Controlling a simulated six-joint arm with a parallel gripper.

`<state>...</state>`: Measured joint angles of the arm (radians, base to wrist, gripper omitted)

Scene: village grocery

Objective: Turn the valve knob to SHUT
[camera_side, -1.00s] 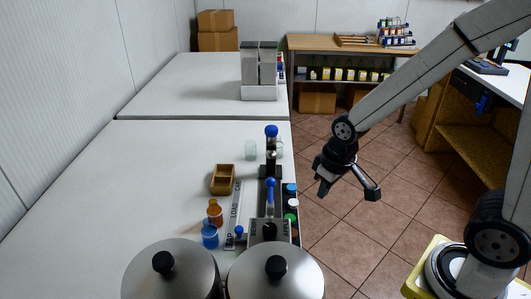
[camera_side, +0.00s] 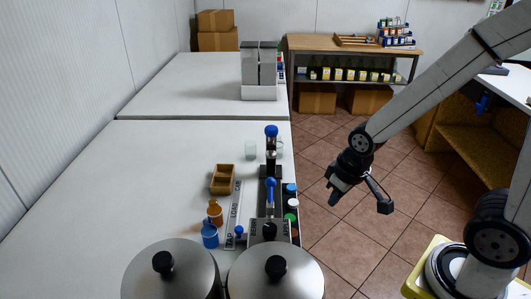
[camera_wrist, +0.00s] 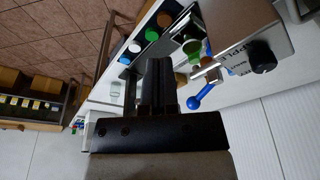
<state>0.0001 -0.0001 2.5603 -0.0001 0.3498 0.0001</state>
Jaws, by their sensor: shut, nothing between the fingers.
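A small metal box (camera_side: 284,233) with printed labels stands at the table's right edge, behind the pots in the side view. A black round knob (camera_side: 269,231) is on it. My gripper (camera_side: 333,199) is off the table's right side, above the floor, apart from the knob. Its fingers (camera_wrist: 158,75) are shut and empty in the wrist view.
Two lidded steel pots (camera_side: 170,290) stand in front. A blue-ended lever (camera_side: 270,187), several coloured caps (camera_side: 291,204), small bottles (camera_side: 214,212) and a wooden box (camera_side: 223,180) stand close by. The table's left part is clear.

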